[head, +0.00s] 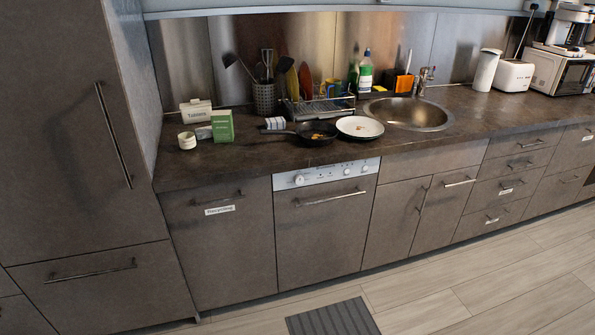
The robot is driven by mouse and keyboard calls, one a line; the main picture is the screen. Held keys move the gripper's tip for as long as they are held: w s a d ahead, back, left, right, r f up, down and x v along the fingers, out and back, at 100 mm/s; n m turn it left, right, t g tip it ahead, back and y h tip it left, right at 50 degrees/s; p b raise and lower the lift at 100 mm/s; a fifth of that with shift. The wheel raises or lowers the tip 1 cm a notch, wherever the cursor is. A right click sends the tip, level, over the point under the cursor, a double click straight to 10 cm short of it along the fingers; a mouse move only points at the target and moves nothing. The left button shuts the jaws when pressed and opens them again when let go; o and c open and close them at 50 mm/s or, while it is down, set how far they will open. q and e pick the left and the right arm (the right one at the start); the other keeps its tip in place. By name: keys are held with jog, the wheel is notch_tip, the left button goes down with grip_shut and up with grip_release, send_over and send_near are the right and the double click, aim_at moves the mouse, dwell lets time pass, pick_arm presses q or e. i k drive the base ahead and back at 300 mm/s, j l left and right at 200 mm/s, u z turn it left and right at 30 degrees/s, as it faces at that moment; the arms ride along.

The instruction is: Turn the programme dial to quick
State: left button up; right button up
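Neither of my grippers is in view.
Above the dishwasher, a black pan (316,137) and a white plate (360,127) stand on the worktop (240,158). A green box (222,126) stands to the left, a sink (410,113) to the right. A grey mat (333,318) lies on the otherwise clear floor.

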aim_at(299, 180)
jog(key=i+l, duration=0.6)
jog(key=i, duration=0.2)
jog(key=i+l, duration=0.1)
jog(key=l, duration=0.35)
jog(key=i+l, duration=0.1)
jog(key=l, duration=0.4)
jog(key=i+l, duration=0.1)
jog(key=l, duration=0.35)
jog(key=i+l, duration=0.1)
jog(key=l, duration=0.35)
